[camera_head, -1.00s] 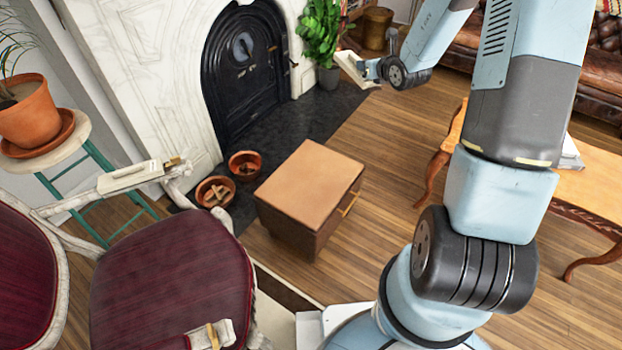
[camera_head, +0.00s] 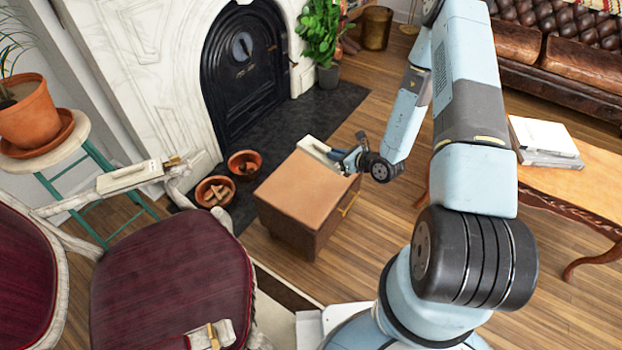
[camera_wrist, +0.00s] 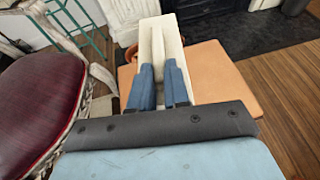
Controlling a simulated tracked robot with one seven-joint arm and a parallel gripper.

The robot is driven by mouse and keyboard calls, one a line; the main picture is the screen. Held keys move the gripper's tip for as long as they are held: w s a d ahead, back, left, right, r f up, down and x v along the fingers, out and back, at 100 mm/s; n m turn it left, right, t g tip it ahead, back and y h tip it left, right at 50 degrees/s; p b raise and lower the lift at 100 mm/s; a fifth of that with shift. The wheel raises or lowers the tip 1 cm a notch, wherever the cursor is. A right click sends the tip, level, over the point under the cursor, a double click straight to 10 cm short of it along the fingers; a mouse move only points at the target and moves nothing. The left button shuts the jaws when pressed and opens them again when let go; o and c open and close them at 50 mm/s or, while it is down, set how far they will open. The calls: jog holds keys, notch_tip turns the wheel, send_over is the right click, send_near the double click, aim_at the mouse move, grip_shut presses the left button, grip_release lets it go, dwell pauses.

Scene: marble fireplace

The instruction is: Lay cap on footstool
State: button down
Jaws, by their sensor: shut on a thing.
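The cap (camera_head: 316,148) is a pale cream, long, blocky piece with a raised ridge; it fills the upper middle of the wrist view (camera_wrist: 172,40). My gripper (camera_head: 338,155) is shut on it, with the blue fingers (camera_wrist: 159,75) on either side of the ridge. The footstool (camera_head: 296,190) appears to be the low brown block with a flat tan top and a brass handle. Its tan top shows below and around the cap in the wrist view (camera_wrist: 215,65). The cap is over the top's far edge in the head view; I cannot tell the gap in height.
Two terracotta bowls (camera_head: 215,190) stand left of the footstool by the black fireplace (camera_head: 245,75). A maroon chair (camera_head: 170,280) is near left. A wooden table (camera_head: 580,190) with books is at right. The tan top looks bare.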

jog(key=s+a+f+n+g+y, duration=0.15)
jog(key=s+a+f, duration=0.25)
jog(key=s+f, duration=0.45)
send_over(308, 194)
notch_tip(308, 194, down, 9)
jog(key=shift+s+f, duration=0.15)
jog(key=shift+f, duration=1.75)
jog(key=c, duration=1.1)
grip_release()
